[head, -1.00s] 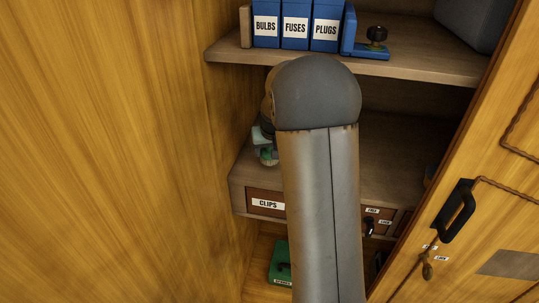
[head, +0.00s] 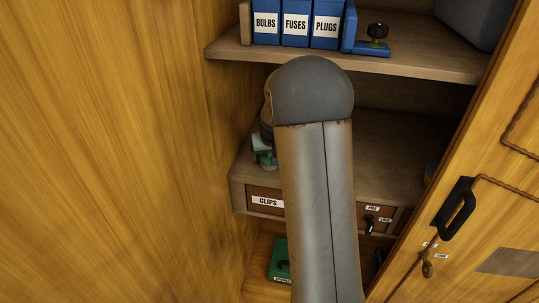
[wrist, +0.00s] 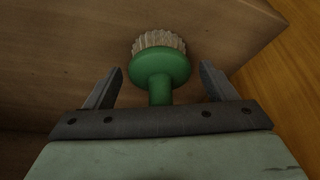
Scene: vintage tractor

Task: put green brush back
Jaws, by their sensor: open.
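The green brush (wrist: 160,66) shows in the wrist view, with a round green head, a short green handle and pale bristles on its far side. It is at the wooden shelf. My gripper (wrist: 161,72) is open, with one finger on each side of the brush and a visible gap at both sides. The handle end reaches back toward the gripper's body. In the head view my gripper (head: 263,152) is at the left of the middle shelf, largely hidden by my arm, and I cannot make out the brush clearly there.
The middle shelf (head: 385,150) has a drawer labelled CLIPS (head: 267,202) below it. The upper shelf (head: 430,66) holds blue boxes labelled BULBS, FUSES and PLUGS (head: 326,27). A green case (head: 280,262) sits below. The wooden cabinet wall (head: 130,150) is close on the left.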

